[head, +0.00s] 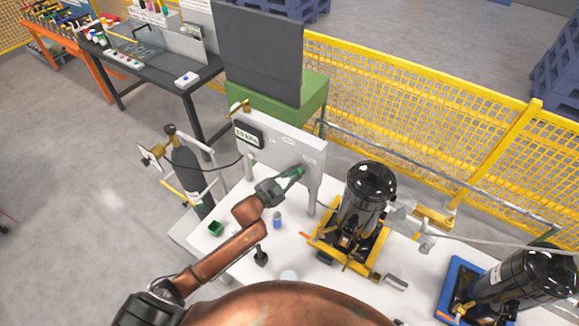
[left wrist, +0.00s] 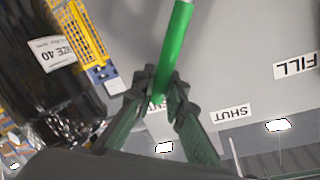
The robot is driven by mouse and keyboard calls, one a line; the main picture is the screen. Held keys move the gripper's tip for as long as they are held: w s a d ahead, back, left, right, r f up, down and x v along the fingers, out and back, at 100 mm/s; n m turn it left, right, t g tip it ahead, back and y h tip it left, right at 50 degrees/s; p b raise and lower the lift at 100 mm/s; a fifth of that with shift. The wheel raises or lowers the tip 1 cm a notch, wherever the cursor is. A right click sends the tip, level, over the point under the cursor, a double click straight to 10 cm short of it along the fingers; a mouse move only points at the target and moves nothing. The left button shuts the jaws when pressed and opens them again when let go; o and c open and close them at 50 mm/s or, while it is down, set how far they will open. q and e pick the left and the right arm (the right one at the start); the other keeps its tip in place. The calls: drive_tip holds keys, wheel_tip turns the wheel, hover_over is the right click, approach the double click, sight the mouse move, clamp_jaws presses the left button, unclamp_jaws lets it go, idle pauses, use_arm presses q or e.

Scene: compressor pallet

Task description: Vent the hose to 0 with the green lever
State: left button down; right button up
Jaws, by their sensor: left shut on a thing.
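The green lever (left wrist: 178,45) is on a pale upright panel (head: 282,140). In the left wrist view the lever runs down from the top edge, and its end lies between my fingers. My left gripper (left wrist: 163,90) is shut on that end; it also shows in the head view (head: 292,177) at the panel's right part. A FILL label (left wrist: 296,65) and a SHUT label (left wrist: 231,114) show upside down. A third label behind the fingers is mostly hidden. A dark display (head: 248,136) is on the panel's left; its reading is too small to be sure of.
A black compressor (head: 370,185) in a yellow frame stands right of the panel; another (head: 530,275) sits on a blue base. A dark gas cylinder (head: 187,170) stands left. On the white table are a green box (head: 215,228) and a blue bottle (head: 277,220).

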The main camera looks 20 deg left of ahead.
use_arm(q)
drive_tip(key=shift+s+d+f+m, duration=0.1)
drive_tip(key=shift+d+f+m, duration=0.3)
drive_tip(key=shift+d+m, duration=0.1)
drive_tip(key=shift+d+f+m+y, duration=0.15)
drive_tip(key=shift+f+m+y, duration=0.1)
drive_tip(key=shift+m+y, duration=0.05)
drive_tip(key=shift+s+d+f, duration=0.1)
drive_tip(key=c, duration=2)
unclamp_jaws()
drive_tip(key=shift+o, duration=0.2)
drive_tip(key=shift+s, duration=0.1)
